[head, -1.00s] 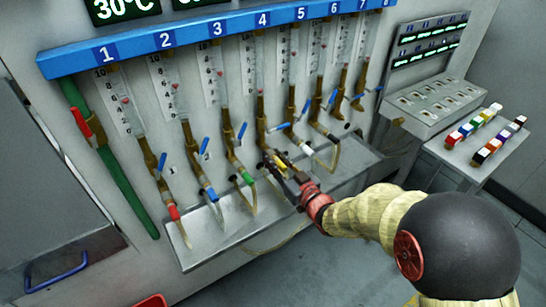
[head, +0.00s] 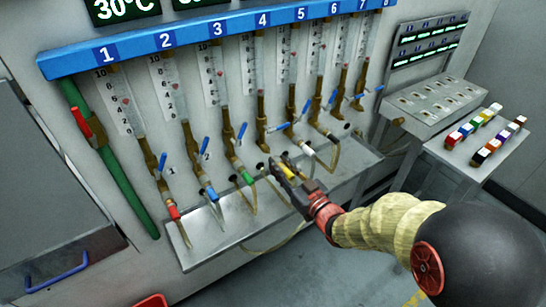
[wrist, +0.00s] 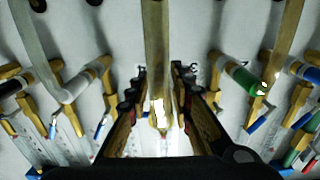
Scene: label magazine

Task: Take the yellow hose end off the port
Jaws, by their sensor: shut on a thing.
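The yellow hose end (head: 290,161) is between the fingers of my gripper (head: 283,172), in front of the panel and below column 4. In the wrist view the hose (wrist: 157,45) runs down from the top to between my two gripper fingers (wrist: 158,100), which are shut on its end. The brass port of column 4 (head: 263,143) shows bare in the head view, with a gap between it and the yellow end. The fingers partly hide the hose end.
Neighbouring columns carry hoses with red (head: 174,212), blue (head: 211,194), green (head: 247,178) and white (head: 308,151) ends. Blue valve levers (head: 242,130) stick out close by. A metal tray (head: 195,245) lies below. Open floor is in front.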

